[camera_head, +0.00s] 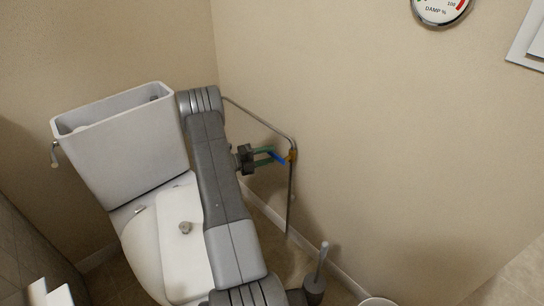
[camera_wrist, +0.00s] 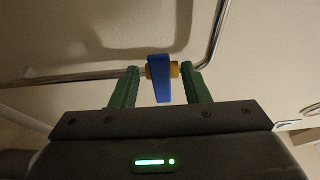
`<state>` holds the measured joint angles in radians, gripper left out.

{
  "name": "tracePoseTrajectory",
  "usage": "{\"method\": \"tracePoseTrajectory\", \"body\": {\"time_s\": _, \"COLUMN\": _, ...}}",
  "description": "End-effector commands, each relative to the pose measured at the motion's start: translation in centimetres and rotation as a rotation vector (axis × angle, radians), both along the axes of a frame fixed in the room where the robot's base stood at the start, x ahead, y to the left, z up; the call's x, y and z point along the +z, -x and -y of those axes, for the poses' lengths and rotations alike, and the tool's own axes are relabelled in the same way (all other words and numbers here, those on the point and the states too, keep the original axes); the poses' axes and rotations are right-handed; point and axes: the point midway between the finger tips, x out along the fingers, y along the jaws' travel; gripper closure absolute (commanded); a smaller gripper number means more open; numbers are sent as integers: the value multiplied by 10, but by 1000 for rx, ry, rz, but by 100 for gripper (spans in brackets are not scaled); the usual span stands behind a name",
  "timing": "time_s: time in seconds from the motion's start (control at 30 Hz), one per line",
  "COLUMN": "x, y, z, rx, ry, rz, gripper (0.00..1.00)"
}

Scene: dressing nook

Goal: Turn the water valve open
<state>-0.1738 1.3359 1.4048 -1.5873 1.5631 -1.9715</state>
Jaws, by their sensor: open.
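The water valve has a brass body (camera_head: 291,156) on a thin metal pipe along the wall, with a blue lever handle (camera_head: 276,157). In the wrist view the blue handle (camera_wrist: 161,78) hangs between the two green fingers, with the brass body (camera_wrist: 175,70) behind it. My gripper (camera_head: 268,157) is open around the handle, one finger on each side. My gripper (camera_wrist: 162,88) holds nothing.
A white toilet with an open cistern (camera_head: 130,135) stands left, partly behind my arm. The metal pipe (camera_head: 290,200) runs down the wall. A toilet brush (camera_head: 318,270) stands on the floor below. A damp gauge (camera_head: 440,8) hangs on the wall at upper right.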

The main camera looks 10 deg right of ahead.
Motion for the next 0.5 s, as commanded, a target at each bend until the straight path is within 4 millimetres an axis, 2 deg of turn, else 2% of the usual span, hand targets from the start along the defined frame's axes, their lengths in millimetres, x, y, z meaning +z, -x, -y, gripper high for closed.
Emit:
{"method": "tracePoseTrajectory", "body": {"time_s": 0.1, "x": 0, "y": -3, "z": 14, "rx": -1, "ry": 1, "rz": 0, "gripper": 58}}
{"method": "tracePoseTrajectory", "body": {"time_s": 0.2, "x": 0, "y": -4, "z": 19, "rx": 0, "ry": 1, "rz": 0, "gripper": 58}}
{"method": "tracePoseTrajectory", "body": {"time_s": 0.5, "x": 0, "y": -4, "z": 21, "rx": 1, "ry": 1, "rz": 0, "gripper": 58}}
